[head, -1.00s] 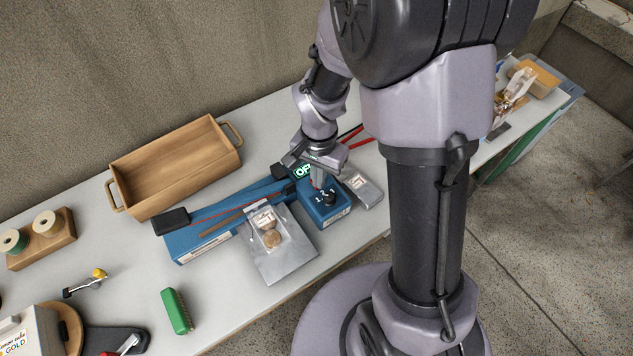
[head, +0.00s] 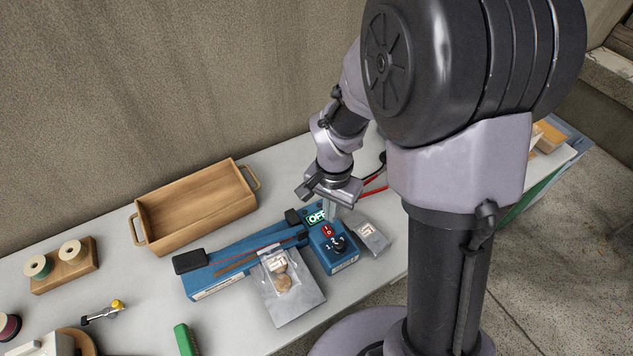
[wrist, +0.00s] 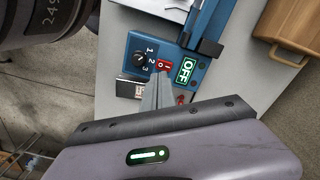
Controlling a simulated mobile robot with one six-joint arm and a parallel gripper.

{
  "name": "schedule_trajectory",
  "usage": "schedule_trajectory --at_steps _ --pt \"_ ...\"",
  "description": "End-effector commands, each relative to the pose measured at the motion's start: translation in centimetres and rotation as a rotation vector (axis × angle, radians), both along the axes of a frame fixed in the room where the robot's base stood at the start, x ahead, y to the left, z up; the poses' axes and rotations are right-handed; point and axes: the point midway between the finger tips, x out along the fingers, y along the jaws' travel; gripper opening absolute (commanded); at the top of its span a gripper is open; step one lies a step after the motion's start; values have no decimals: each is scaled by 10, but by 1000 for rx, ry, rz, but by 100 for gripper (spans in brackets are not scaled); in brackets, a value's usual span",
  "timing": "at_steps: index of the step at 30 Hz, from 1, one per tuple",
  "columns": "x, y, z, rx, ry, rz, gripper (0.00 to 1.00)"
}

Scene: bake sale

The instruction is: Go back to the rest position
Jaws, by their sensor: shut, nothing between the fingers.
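My gripper (head: 331,213) is shut and empty. It is just above the control box of the blue heat sealer (head: 219,281), close to the red switch (head: 327,231). In the wrist view its closed fingers (wrist: 157,92) point at the box near the red rocker switch (wrist: 165,66). A black dial (wrist: 141,59) with numbers sits beside the switch. The lit green display (wrist: 185,70) reads OFF. Whether the fingertips touch the box cannot be told.
A clear bag of cookies (head: 284,284) lies against the sealer's front. A small packet (head: 371,237) lies right of the control box. A wooden tray (head: 195,207) stands behind. Spools (head: 55,261), a yellow-tipped tool (head: 103,312) and a green brush (head: 186,340) are at left.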

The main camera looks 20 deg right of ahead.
Motion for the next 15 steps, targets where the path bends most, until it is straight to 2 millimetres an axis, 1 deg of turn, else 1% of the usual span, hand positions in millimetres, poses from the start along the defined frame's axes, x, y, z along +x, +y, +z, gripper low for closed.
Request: schedule_trajectory --at_steps 2,4,5,7,8,9,11,12,15 --pt "0 0 2 1 -4 1 0" --pt "-1 1 17 6 -34 17 0" --pt "-4 3 29 10 -58 31 0" --pt "-16 8 68 25 -139 80 0" --pt "-25 10 86 32 -179 108 0" --pt "-39 15 108 42 -234 147 0" --pt "-62 21 135 52 -313 206 0" --pt "-78 25 148 58 -362 244 0" --pt "-110 34 168 65 -463 326 0"
